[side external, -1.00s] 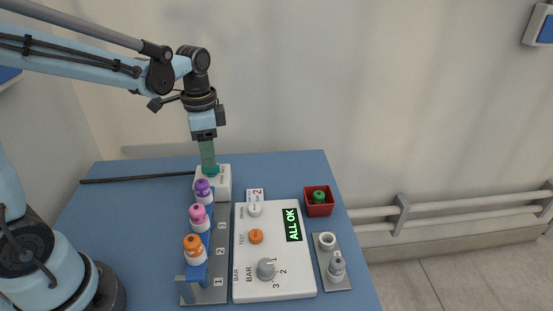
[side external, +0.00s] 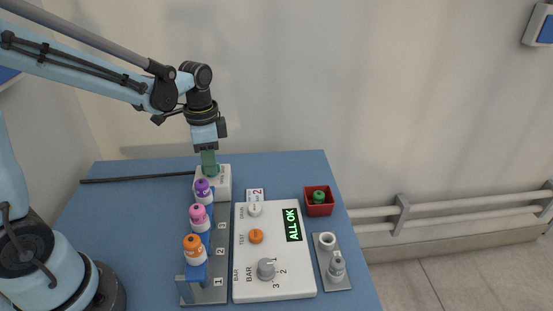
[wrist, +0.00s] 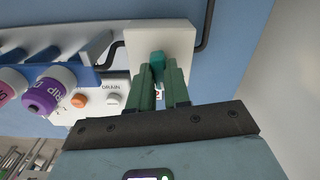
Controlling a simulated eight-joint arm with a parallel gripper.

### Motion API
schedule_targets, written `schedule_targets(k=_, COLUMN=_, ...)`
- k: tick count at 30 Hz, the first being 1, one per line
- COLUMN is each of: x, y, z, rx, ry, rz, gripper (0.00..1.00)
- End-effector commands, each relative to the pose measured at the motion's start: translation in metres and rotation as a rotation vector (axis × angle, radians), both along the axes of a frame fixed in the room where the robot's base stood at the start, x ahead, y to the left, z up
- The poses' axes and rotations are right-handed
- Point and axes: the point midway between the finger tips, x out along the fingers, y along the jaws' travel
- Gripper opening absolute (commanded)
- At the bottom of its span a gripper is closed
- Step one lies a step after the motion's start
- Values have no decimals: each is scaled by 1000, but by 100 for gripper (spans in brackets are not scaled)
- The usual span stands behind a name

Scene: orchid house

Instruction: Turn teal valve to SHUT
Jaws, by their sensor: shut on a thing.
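The teal valve (wrist: 157,60) sits on a white block (wrist: 178,36) and shows between my gripper's fingertips in the wrist view. My gripper (wrist: 160,75) has green fingers and is shut on the valve handle. In the side external view my gripper (side external: 210,171) points down onto the top of the white block (side external: 223,185) at the back of the table. The valve is mostly hidden there by the fingers. The valve's marked positions cannot be read.
A rack with purple (side external: 203,190), pink (side external: 199,217) and orange (side external: 194,247) capped bottles stands just in front of the block. A white panel (side external: 275,273) with knob, buttons and an "ALL OK" display lies to its right. A red box (side external: 319,211) holds a green item. A dark hose (side external: 135,178) runs left.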

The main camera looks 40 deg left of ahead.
Motion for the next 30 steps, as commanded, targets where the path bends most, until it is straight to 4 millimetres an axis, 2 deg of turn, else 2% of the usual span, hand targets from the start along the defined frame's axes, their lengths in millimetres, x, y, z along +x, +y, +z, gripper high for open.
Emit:
schedule_targets(k=11, x=0, y=0, z=0, rx=0, ry=0, rz=68, gripper=0)
schedule_targets(k=30, x=0, y=0, z=0, rx=0, ry=0, rz=507, gripper=0)
